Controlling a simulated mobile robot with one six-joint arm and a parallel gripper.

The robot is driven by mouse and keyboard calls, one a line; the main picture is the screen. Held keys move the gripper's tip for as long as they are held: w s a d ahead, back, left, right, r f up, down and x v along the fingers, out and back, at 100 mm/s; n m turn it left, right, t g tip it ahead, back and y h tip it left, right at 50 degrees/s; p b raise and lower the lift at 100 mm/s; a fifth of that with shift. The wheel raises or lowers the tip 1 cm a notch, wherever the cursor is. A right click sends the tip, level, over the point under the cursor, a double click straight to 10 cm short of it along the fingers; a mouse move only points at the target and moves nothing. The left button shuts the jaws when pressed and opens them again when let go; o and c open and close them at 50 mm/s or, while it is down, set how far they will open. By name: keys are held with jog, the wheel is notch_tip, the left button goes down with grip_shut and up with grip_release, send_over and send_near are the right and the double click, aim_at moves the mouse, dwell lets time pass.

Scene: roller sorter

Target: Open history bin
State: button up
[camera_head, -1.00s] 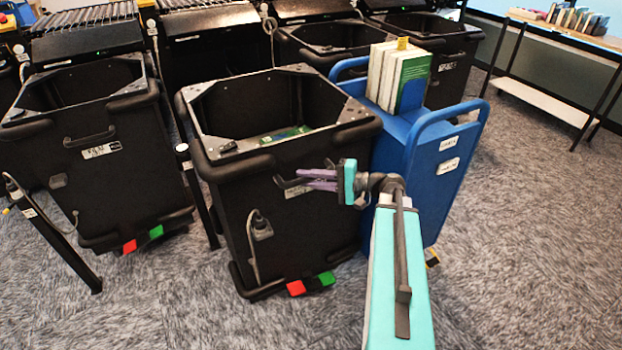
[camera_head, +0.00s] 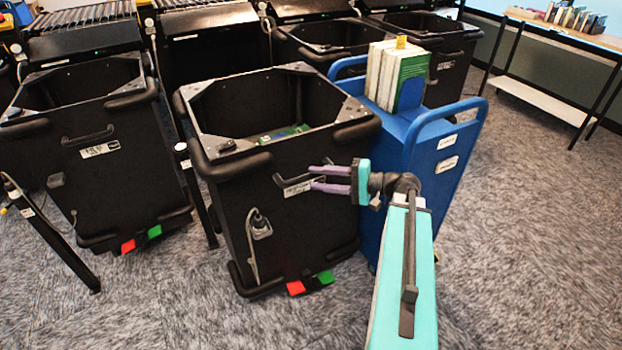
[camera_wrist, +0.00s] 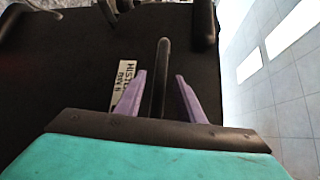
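The history bin (camera_head: 290,220) is a tall black open-topped bin in the middle of the head view. Its front has a short black handle (camera_head: 290,186) and a white label, read as "HISTORY" in the wrist view (camera_wrist: 124,84). My gripper (camera_head: 312,178) has purple fingers and is open in front of the bin's front face, at the right end of the handle. In the wrist view the handle bar (camera_wrist: 162,70) lies between the two spread fingers (camera_wrist: 158,90), with a gap on each side. I cannot tell whether the fingertips reach fully past the bar.
A blue book cart (camera_head: 425,170) with upright books (camera_head: 398,75) stands close against the bin's right side. Another black bin (camera_head: 105,160) stands at the left, with a thin black post (camera_head: 197,195) between them. Red and green pedals (camera_head: 310,283) sit at the bin's base. Carpet in front is clear.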

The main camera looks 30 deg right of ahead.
jog(key=v, duration=0.9)
jog(key=shift+s+d, duration=0.25)
dwell(0.4)
